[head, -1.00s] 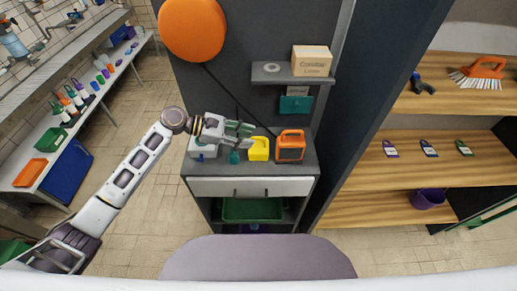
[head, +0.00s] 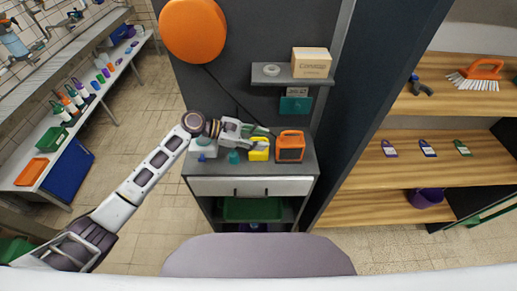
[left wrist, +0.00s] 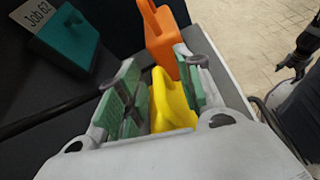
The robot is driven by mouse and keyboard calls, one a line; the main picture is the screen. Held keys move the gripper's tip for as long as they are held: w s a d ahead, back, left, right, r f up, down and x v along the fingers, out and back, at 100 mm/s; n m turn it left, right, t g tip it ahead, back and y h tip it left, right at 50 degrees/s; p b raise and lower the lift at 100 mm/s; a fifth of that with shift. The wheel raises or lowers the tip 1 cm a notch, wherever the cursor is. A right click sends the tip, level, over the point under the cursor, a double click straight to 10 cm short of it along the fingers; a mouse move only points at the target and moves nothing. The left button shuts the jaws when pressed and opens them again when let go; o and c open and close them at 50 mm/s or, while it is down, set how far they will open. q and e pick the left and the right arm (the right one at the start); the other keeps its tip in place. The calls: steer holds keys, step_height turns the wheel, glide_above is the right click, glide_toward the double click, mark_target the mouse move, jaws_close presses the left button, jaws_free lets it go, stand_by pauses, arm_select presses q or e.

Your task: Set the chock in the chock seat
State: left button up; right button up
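The yellow chock (head: 259,154) stands on the grey cabinet top, left of an orange block-like item with a handle (head: 290,146). My left gripper (head: 262,134) is over the chock. In the left wrist view the gripper (left wrist: 160,90) is open, with its green-padded fingers on either side of the yellow chock (left wrist: 172,105). I cannot tell whether either finger touches it. I cannot make out the chock seat with certainty. My right gripper is not in view.
A small teal item (head: 234,157) and a white item (head: 203,150) stand left of the chock. Above are a shelf (head: 279,82) with a cardboard box (head: 311,62), and a teal holder (head: 296,105) on the panel. Wooden shelves (head: 365,172) stand at right.

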arm_select(q)
jaws_close()
steer(key=shift+r, duration=0.2)
stand_by(0.6)
steer(key=shift+r+b, duration=0.3)
steer(key=shift+r, duration=4.6)
